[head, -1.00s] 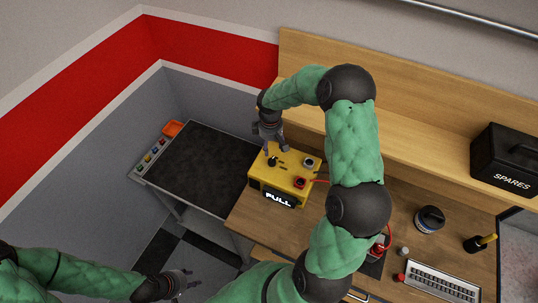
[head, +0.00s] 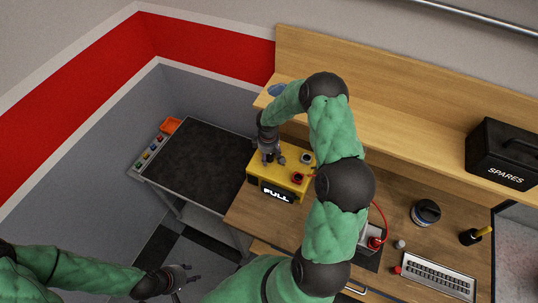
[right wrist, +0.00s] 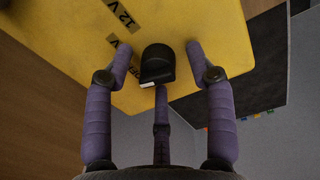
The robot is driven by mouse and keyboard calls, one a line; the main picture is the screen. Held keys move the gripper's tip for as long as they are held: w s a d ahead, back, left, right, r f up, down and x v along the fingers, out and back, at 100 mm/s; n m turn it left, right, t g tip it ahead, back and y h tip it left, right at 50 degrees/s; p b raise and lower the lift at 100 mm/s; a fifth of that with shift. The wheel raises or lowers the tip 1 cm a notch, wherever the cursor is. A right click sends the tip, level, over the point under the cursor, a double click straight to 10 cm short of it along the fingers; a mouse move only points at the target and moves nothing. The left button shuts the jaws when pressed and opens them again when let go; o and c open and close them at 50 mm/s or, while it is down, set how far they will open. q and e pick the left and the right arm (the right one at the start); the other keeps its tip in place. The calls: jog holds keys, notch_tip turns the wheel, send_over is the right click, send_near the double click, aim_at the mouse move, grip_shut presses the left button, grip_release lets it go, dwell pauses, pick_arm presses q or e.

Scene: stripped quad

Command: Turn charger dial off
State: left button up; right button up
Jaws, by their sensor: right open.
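The yellow charger box (head: 286,174) stands on the wooden bench, with a lit display (head: 277,194) reading FULL on its front. My right gripper (head: 269,160) is over the left part of its top and hides the dial in the head view. In the right wrist view the black dial (right wrist: 157,65) with a white mark stands between the open fingers of my right gripper (right wrist: 158,75). Labels "12 V" and a partly hidden one lie beside the dial. I cannot tell whether any finger touches it. My left gripper (head: 190,278) is low at the bottom, away from the bench, with its fingers apart.
A red terminal (head: 298,178) and a dark terminal (head: 306,158) sit on the charger's top. A dark-topped cart (head: 205,165) stands left of the bench.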

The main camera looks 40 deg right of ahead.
jog(key=shift+c, duration=0.3)
jog(key=c, duration=1.1)
jog(key=shift+o, duration=0.2)
grip_shut()
jog(key=shift+n+b, duration=0.35)
jog(key=shift+n, duration=1.15)
